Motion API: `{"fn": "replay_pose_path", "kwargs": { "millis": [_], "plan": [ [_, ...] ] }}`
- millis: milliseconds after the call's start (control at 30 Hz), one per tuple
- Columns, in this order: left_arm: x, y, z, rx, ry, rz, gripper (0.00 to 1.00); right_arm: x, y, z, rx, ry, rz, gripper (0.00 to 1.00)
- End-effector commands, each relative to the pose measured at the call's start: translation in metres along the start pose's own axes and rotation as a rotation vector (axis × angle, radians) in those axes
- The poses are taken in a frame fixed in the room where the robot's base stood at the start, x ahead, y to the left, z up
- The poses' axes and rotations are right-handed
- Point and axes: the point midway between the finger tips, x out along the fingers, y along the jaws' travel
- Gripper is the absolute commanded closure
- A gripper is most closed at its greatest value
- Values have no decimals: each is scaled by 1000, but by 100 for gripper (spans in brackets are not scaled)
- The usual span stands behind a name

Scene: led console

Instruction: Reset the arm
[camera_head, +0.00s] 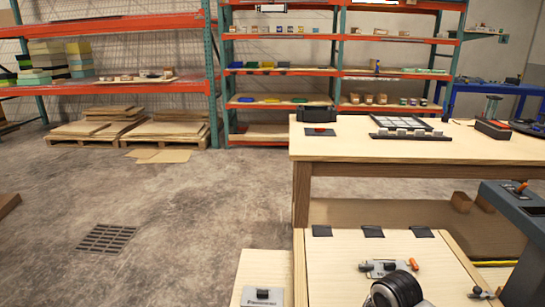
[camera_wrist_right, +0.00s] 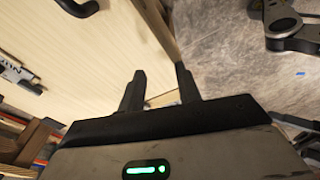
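My right gripper (camera_wrist_right: 160,72) shows in the right wrist view. Its two dark fingers stand apart with nothing between them, so it is open and empty. Beyond the fingers is a pale wooden panel (camera_wrist_right: 90,55) with an edge, and grey floor to the right. Neither gripper can be made out in the head view, and my left gripper is not in view. A light wooden board (camera_head: 345,265) at the lower right of the head view carries several dark pads along its far edge and a small grey device (camera_head: 385,267) with an orange tip.
A wooden table (camera_head: 430,150) stands behind the board, with a black box (camera_head: 317,114) and a dark-framed tray (camera_head: 410,125) on it. A grey unit (camera_head: 515,225) with an orange knob is at right. Shelving (camera_head: 290,70) stands at the back. The concrete floor (camera_head: 170,215) at left is largely clear.

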Motion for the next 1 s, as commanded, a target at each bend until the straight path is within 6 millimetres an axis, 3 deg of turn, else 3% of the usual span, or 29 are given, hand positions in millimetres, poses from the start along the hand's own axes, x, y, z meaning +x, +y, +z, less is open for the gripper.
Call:
{"fn": "replay_pose_path", "kwargs": {
  "millis": [33,133,400,733,1000],
  "plan": [
    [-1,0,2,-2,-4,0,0,8,-30,2,81,30,0,66],
    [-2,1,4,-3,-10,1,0,9,-70,14,274,74,29,66],
    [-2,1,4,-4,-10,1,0,-11,-127,53,670,119,103,66],
    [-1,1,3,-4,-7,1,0,-42,-162,100,996,120,198,66],
    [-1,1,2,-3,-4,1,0,-10,-141,71,941,317,257,66]
  ]
}}
